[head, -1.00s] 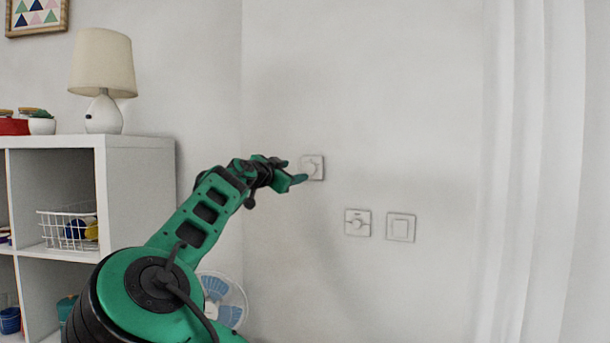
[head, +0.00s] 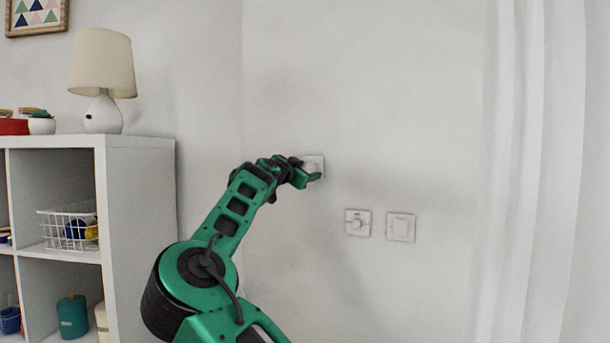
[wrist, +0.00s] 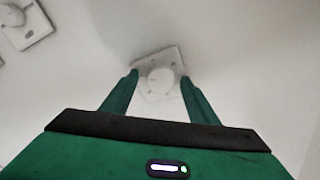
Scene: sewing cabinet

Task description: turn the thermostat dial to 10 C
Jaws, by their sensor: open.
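A square white wall plate (head: 318,160) with a round white dial (wrist: 161,79) is on the wall, partly hidden by my gripper in the head view. My gripper (head: 309,170) is open at this plate. In the wrist view the dial sits between the two green fingertips, one on each side. Contact with the dial cannot be made out. The dial's marks are too small to read, so its setting cannot be told.
A second plate with a round knob (head: 358,223) and a flat switch (head: 401,228) are lower right on the wall. A white shelf (head: 140,200) with a lamp (head: 103,80) stands left. A white curtain (head: 535,170) hangs right.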

